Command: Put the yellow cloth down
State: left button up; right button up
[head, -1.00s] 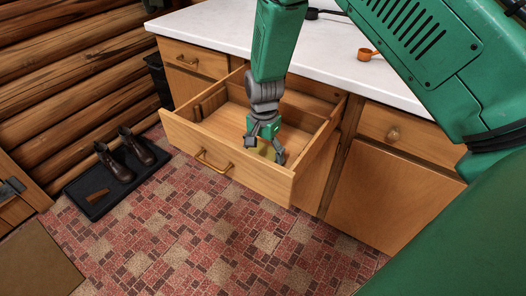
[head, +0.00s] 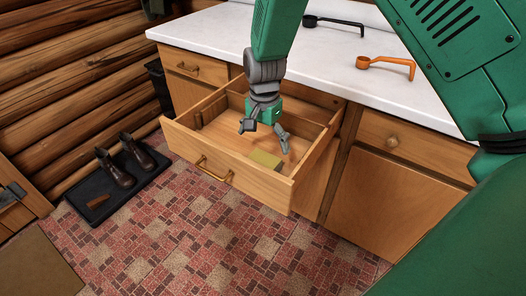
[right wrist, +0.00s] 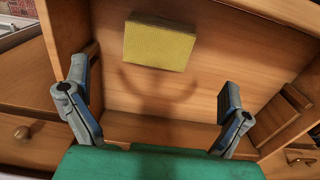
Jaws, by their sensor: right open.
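The yellow cloth (head: 265,159), a small folded block, lies on the floor of the open drawer (head: 228,166), near its front right corner. It also shows in the right wrist view (right wrist: 159,42), lying flat on the wooden drawer bottom. My right gripper (head: 264,136) is open and empty above the drawer, just behind and above the cloth. In the right wrist view its two fingers (right wrist: 152,98) are spread wide, with the cloth beyond them and apart from them. My left gripper is not in view.
The white countertop (head: 225,32) is behind the drawer, holding a black scoop (head: 335,22) and an orange scoop (head: 385,64). The drawer walls surround the gripper closely. Boots (head: 128,165) stand on a black tray at the left. The patterned floor in front is clear.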

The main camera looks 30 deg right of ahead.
aim_at(263, 157)
notch_tip(263, 157, up, 5)
jog(key=shift+f, duration=0.1)
dwell(0.7)
